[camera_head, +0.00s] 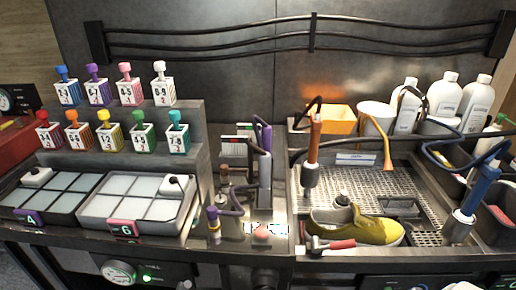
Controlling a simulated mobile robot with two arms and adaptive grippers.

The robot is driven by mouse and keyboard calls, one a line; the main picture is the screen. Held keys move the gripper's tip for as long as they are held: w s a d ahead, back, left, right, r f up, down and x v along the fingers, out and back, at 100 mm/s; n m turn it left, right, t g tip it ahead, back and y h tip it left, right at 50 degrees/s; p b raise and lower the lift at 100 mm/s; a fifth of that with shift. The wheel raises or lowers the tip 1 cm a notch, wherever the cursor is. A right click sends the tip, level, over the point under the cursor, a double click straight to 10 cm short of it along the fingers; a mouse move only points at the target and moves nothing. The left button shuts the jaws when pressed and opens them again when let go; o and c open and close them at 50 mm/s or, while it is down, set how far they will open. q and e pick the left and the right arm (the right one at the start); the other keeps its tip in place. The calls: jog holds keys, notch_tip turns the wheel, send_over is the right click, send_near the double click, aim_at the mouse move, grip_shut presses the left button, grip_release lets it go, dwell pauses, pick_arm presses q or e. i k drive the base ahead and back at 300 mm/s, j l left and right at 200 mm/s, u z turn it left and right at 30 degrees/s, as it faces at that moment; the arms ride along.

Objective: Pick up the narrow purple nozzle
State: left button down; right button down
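Two purple-topped items stand in the middle of the bench. One is a small, slim upright piece with a purple cap (213,222) at the counter's front edge. The other is a taller grey tool with a purple upper part (263,137), upright behind it and to the right. I cannot tell for certain which of them is the narrow purple nozzle. Neither of my grippers shows in the head view, and nothing is seen touching either item.
A yellow-green shoe (355,226) sits on a perforated metal tray (375,184) at right, with a red-handled tool (330,245) before it. An orange-handled tool (313,140) and a blue-handled tool (478,195) stand upright. Stamps (160,84) and compartment trays (138,200) fill the left.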

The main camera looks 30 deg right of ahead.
aim_at(266, 132)
jog(key=l+z, duration=0.15)
jog(key=z, duration=1.55)
jog(key=i+l+u, duration=0.1)
jog(key=l+u, duration=0.3)
jog(key=l, duration=0.5)
jog(key=l+u, duration=0.35)
jog(key=l, duration=0.55)
